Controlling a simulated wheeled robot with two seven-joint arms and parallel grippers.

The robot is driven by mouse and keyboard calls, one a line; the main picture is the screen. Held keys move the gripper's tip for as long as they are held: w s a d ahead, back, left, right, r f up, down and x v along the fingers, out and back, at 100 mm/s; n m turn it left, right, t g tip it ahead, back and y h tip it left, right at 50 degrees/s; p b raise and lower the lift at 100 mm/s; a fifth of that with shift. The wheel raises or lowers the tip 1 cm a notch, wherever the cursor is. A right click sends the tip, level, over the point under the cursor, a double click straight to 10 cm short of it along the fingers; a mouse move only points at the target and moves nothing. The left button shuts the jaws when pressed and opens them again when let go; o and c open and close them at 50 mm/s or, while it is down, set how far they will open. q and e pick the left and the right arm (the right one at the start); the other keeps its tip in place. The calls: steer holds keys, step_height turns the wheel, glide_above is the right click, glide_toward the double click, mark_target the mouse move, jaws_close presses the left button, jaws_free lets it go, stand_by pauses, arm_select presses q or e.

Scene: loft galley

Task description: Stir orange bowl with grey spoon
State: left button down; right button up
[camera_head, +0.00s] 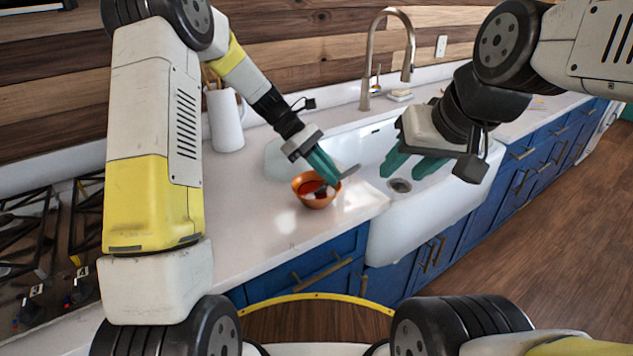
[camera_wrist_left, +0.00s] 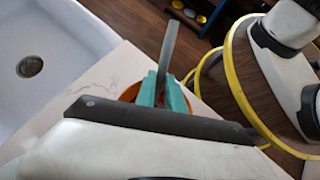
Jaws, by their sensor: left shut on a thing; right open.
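The orange bowl (camera_head: 316,192) stands upright on the white counter, just left of the sink, with something red and some pale pieces in it. It shows partly in the left wrist view (camera_wrist_left: 130,93), mostly hidden behind my fingers. My left gripper (camera_head: 328,176) is shut on the grey spoon (camera_head: 349,171), right over the bowl. In the left wrist view the spoon's grey length (camera_wrist_left: 170,45) sticks out beyond the teal fingertips. Whether the spoon's lower end touches the contents, I cannot tell. My right gripper (camera_head: 406,166) is open and empty above the sink.
The white sink (camera_head: 425,205) with a tall faucet (camera_head: 370,60) is right of the bowl. A white utensil jug (camera_head: 225,120) stands at the back by the wall. A stove with black grates (camera_head: 40,225) is at far left. The counter (camera_head: 250,240) in front of the bowl is clear.

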mark_target(355, 165)
arm_select(q)
steer(key=shift+s+d+r, duration=0.35)
steer(key=shift+d+r, duration=0.35)
steer(key=shift+r, duration=0.15)
steer(key=shift+s+d+r, duration=0.35)
steer(key=shift+d+r, duration=0.35)
steer(key=shift+r, duration=0.15)
steer(key=shift+s+d+r, duration=0.35)
steer(key=shift+d+r, duration=0.35)
steer(key=shift+r, duration=0.15)
steer(key=shift+r, duration=0.1)
steer(key=shift+r, duration=2.4)
